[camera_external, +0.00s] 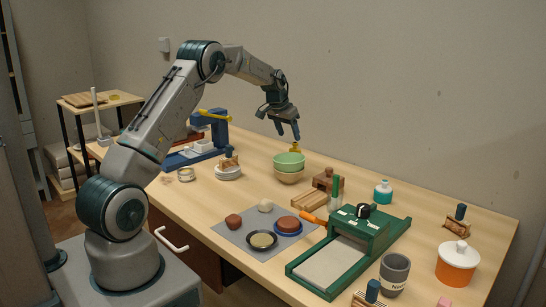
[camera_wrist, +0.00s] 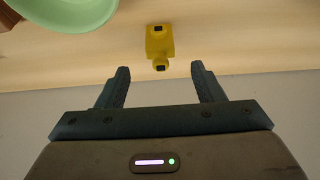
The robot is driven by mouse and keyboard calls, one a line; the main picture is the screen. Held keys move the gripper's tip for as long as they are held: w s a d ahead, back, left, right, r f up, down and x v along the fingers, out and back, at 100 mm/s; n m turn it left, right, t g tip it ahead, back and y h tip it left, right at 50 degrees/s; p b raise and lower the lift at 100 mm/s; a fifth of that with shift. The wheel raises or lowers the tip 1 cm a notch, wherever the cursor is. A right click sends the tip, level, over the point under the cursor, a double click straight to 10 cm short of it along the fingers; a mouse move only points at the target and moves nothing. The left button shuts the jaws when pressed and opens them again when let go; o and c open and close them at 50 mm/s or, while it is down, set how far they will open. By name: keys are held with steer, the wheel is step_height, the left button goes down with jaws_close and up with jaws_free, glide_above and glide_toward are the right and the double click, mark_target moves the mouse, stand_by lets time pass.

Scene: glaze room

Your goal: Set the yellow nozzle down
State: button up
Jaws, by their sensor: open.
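The yellow nozzle (camera_wrist: 159,43) stands on the wooden table near its back edge. In the wrist view it lies just beyond my fingertips, centred between them, with dark square marks on it. In the external view the nozzle (camera_external: 294,149) is a small yellow bit behind the green bowl, mostly hidden. My gripper (camera_external: 288,132) is above it, pointing down. In the wrist view my gripper (camera_wrist: 160,76) has its two fingers apart with nothing between them.
A green bowl (camera_external: 288,161) is stacked on a tan bowl (camera_external: 288,177) close to the nozzle; the green bowl (camera_wrist: 62,12) also shows at upper left in the wrist view. The wall is close behind. A blue press (camera_external: 195,152) stands left; a green slab roller (camera_external: 372,236) is front right.

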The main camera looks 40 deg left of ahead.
steer(key=shift+s+r, duration=0.25)
steer(key=shift+r, duration=0.2)
steer(key=s+d+r, duration=0.5)
steer(key=s+r, duration=0.1)
steer(key=s, duration=0.4)
steer(key=s+d+r, duration=0.6)
steer(key=s, duration=0.4)
steer(key=s+d+f, duration=0.1)
steer(key=s+d, duration=0.1)
steer(key=s, duration=1.1)
steer(key=s+d+f+g, duration=0.1)
steer(key=s+d+f, duration=0.1)
steer(key=s, duration=1)
steer(key=shift+s+d+f, duration=0.3)
steer(key=shift+s+d, duration=0.05)
steer(key=shift+d, duration=0.15)
